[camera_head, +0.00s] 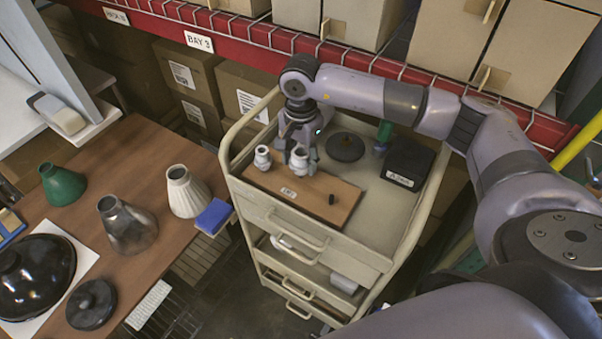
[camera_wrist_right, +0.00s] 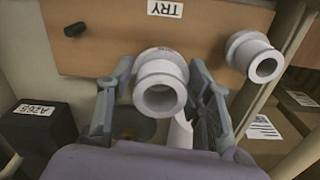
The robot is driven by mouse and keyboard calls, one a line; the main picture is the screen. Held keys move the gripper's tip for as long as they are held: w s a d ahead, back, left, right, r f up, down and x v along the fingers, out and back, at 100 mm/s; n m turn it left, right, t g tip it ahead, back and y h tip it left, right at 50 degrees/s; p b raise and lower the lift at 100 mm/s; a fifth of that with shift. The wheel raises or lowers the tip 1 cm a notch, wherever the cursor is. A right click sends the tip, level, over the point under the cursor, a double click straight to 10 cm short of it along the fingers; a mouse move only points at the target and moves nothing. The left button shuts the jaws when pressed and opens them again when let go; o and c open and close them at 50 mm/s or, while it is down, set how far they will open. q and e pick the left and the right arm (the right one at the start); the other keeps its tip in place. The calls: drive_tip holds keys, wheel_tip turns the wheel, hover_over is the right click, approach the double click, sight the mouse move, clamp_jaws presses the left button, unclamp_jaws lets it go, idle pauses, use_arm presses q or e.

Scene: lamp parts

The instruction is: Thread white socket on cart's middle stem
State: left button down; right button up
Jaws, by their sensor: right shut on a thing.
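My right gripper (camera_head: 298,135) reaches down over the cart (camera_head: 290,222) and is shut on a white socket (camera_head: 300,157). In the right wrist view this socket (camera_wrist_right: 160,84) sits between the two fingers (camera_wrist_right: 163,88), its round open end facing the camera. It is over or on the brown board (camera_head: 322,199) labelled TRY; I cannot tell whether it touches. No stem shows under it. A second white socket (camera_head: 262,157) stands on the board to the left, apart from the gripper. A short black peg (camera_head: 331,199) is to the right. My left gripper is out of view.
On the cart top are a dark round disc (camera_head: 345,147), a black box (camera_head: 407,162) and a green item (camera_head: 384,132). The wooden table (camera_head: 130,160) at left holds several lampshades and a blue block (camera_head: 213,216). A red shelf beam (camera_head: 270,38) runs behind the cart.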

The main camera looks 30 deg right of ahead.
drive_tip(key=shift+f+b, duration=0.65)
drive_tip(key=shift+b, duration=0.3)
idle(1.2)
drive_tip(key=o, duration=0.5)
drive_tip(key=shift+s, duration=0.1)
drive_tip(key=c, duration=0.6)
